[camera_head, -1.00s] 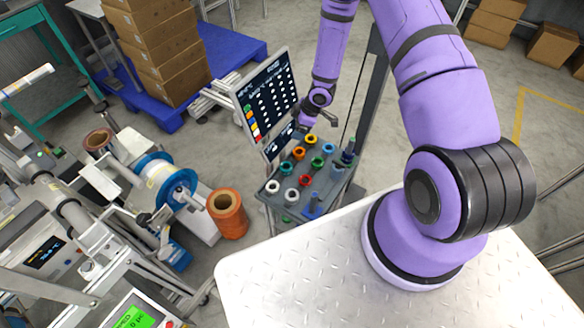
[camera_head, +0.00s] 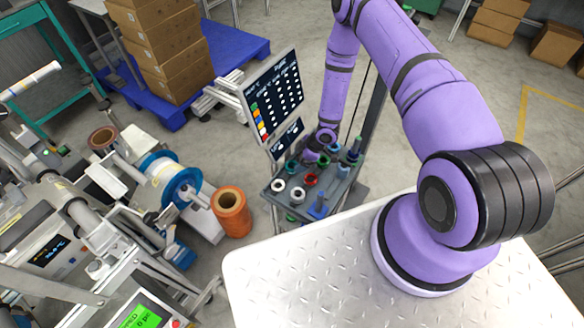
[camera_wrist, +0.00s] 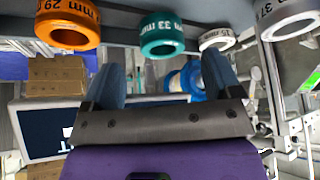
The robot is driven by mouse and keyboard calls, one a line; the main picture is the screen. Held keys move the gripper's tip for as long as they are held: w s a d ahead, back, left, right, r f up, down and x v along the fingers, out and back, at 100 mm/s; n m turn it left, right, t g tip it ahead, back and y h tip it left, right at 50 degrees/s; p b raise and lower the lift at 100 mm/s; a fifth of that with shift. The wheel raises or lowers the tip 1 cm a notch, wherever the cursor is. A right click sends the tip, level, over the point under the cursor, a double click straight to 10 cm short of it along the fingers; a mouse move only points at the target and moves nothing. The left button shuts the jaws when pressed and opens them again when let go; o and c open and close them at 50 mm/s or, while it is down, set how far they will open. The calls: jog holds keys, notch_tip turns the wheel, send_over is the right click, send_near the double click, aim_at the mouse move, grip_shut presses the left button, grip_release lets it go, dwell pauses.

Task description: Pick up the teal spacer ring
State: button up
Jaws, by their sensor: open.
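The teal spacer ring (camera_wrist: 163,35), marked 33 mm, is in the upper middle of the wrist view. In the head view it is the small teal ring (camera_head: 291,165) on the left side of the rack, partly beside my gripper (camera_head: 311,155). In the wrist view my gripper (camera_wrist: 163,66) is open, its two blue-grey fingers apart. The ring appears beyond the fingertips and between them across the picture; nothing is held. In the head view the fingertips are too small and covered to make out.
The dark rack (camera_head: 271,194) also holds other rings. A display board (camera_head: 270,100) stands close behind my gripper.

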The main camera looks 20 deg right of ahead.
aim_at(293, 166)
jog(key=x, duration=0.5)
jog(key=shift+a, duration=0.15)
jog(key=shift+c, duration=0.2)
jog(key=c, duration=1)
